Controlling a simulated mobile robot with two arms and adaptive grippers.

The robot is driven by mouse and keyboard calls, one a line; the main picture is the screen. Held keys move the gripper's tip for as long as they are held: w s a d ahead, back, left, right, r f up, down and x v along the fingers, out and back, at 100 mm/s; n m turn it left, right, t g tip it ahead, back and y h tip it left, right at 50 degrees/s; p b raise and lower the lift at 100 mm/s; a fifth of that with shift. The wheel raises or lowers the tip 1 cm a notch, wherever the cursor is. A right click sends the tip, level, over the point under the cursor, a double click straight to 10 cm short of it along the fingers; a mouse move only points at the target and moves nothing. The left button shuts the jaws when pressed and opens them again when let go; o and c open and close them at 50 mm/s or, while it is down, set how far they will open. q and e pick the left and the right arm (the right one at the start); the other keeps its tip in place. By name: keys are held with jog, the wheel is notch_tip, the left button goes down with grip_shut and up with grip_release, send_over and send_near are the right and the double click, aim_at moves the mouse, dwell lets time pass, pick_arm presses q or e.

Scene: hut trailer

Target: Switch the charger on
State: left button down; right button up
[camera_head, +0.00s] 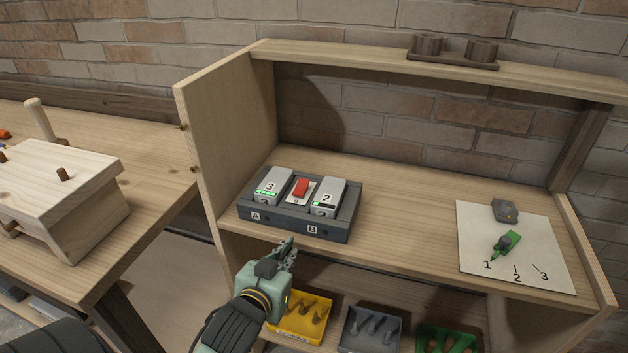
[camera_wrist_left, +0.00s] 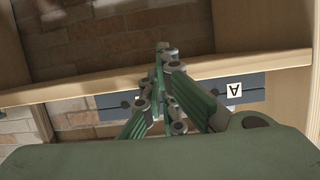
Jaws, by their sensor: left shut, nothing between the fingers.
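The charger (camera_head: 297,229) is a dark grey box on the shelf, with slots marked A and B on its front. A battery numbered 3 (camera_head: 274,185) stands in slot A with several green lights lit. A battery numbered 2 (camera_head: 328,196) stands in slot B with a small green light. A red switch (camera_head: 302,187) sits between them. My left gripper (camera_head: 287,247) is shut and empty, in front of and below the charger's front face. In the left wrist view its fingers (camera_wrist_left: 163,62) are together, with the charger's front (camera_wrist_left: 262,88) and label A behind them. My right gripper is not seen.
A white sheet (camera_head: 475,232) numbered 1, 2, 3 lies on the shelf at right, with a green pointer (camera_head: 504,247) and a grey block (camera_head: 505,210) on it. Yellow (camera_head: 290,330), grey and green bins stand below. A side panel (camera_head: 225,135) rises left of the charger.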

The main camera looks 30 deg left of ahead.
pick_arm(q)
jog(key=a+r+t, duration=0.1)
jog(key=r+t, duration=0.1)
jog(key=r, duration=0.5)
jog(key=w+a+r+t+y, duration=0.1)
jog(key=a+r+t, duration=0.1)
jog(key=r, duration=0.5)
jog(key=shift+r+n+t, duration=0.15)
jog(key=shift+n+t, duration=0.15)
jog(key=shift+t, duration=0.5)
jog(key=shift+w, duration=0.2)
notch_tip(320, 180, up, 2)
jog(key=p, duration=0.2)
send_over(296, 191)
jog(key=shift+s+d, duration=0.1)
jog(key=shift+s, duration=0.35)
jog(key=f, duration=0.3)
jog(key=shift+w+b, duration=0.35)
jog(key=shift+w+f, duration=0.25)
jog(key=shift+f, duration=0.25)
